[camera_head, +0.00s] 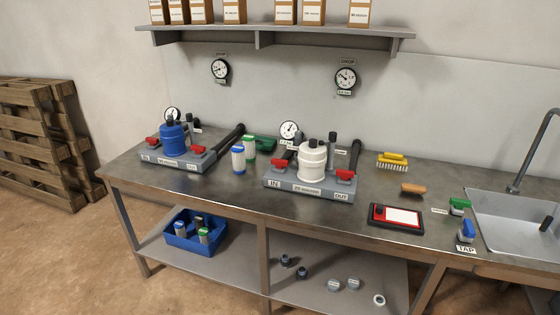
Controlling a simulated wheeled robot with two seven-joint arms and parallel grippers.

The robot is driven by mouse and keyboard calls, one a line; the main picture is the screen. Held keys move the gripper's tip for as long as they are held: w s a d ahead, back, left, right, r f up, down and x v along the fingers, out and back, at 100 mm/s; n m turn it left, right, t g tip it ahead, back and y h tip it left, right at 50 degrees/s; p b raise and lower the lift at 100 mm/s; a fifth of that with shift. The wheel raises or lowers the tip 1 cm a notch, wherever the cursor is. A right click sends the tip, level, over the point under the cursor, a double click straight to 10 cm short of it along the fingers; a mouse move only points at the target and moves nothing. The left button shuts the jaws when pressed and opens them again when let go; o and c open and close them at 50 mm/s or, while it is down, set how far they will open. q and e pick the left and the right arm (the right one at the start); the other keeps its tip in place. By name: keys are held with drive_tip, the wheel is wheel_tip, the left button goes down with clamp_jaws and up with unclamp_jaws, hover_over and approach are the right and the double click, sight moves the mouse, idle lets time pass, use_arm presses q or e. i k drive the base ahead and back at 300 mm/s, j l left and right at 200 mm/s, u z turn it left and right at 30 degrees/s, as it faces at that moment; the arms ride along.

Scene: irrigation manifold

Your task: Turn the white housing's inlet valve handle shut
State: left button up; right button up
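The white housing (312,160) stands upright on a grey manifold block (308,188) in the middle of the bench. Its inlet valve handle (284,166) is red and sits left of the housing, above the "IN" label. A second red handle (345,176) sits on the right, above the "OUT" label. The exact angle of the inlet handle against its pipe is too small to tell. Neither of my grippers is in view.
A blue housing (172,138) on a like manifold stands to the left. White cartridges (238,159) stand between the two. Bench space before the white manifold is narrow.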

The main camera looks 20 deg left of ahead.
sight(279, 163)
drive_tip(key=i+j+z, duration=0.35)
drive_tip(key=j, duration=0.3)
drive_tip(key=i+j+z, duration=0.35)
drive_tip(key=j, duration=0.4)
